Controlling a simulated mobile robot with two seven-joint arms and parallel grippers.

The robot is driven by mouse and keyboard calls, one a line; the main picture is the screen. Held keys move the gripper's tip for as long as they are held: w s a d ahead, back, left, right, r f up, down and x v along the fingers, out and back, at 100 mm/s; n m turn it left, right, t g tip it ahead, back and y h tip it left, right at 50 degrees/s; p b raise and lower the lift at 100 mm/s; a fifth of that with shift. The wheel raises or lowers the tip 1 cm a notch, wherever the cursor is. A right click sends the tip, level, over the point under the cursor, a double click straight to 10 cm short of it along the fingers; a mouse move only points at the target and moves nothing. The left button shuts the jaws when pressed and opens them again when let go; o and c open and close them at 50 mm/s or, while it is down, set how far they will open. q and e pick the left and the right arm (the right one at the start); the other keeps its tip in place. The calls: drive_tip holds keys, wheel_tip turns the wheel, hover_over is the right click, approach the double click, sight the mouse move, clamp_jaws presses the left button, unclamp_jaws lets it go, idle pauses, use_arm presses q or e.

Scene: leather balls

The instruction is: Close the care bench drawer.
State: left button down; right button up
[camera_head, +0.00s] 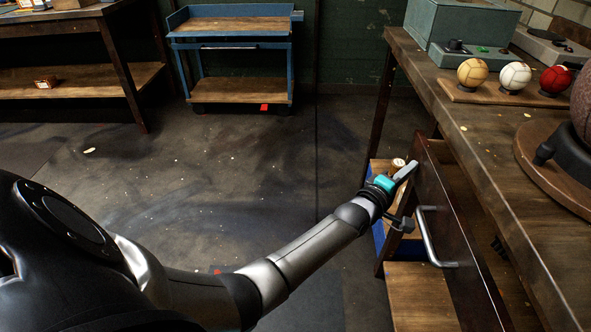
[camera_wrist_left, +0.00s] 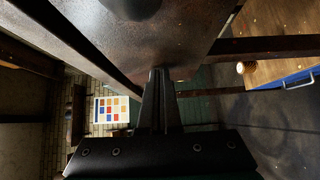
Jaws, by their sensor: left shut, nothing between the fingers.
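The care bench (camera_head: 470,120) runs along the right side of the head view. Its drawer (camera_head: 455,235) stands out from under the bench top, with a dark front panel, a silver bar handle (camera_head: 430,238) and a gap showing behind the panel. My left gripper (camera_head: 408,171) is shut and empty at the far end of the drawer front, near its upper edge. In the left wrist view the shut fingers (camera_wrist_left: 160,85) point at a dark brown panel (camera_wrist_left: 160,45); their tips are at or very near it, and contact is unclear. My right gripper is out of view.
Yellow (camera_head: 473,73), white (camera_head: 514,77) and red (camera_head: 555,80) balls sit on the bench top by a grey-green box (camera_head: 460,28). A blue-sided wooden unit (camera_head: 378,225) stands below the bench. A blue cart (camera_head: 240,60) stands behind. The middle floor is open.

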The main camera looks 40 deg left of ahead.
use_arm(q)
drive_tip(key=w+d, duration=0.1)
drive_tip(key=d, duration=0.1)
drive_tip(key=w+d+b, duration=0.1)
drive_tip(key=w+d, duration=0.1)
drive_tip(key=shift+w+d, duration=0.2)
drive_tip(key=shift+d, duration=0.05)
drive_tip(key=shift+d+r, duration=0.1)
drive_tip(key=shift+d, duration=0.1)
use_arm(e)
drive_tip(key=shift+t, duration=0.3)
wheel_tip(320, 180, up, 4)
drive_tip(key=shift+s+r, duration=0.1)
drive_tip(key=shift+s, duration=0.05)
use_arm(q)
drive_tip(key=shift+d+r, duration=0.15)
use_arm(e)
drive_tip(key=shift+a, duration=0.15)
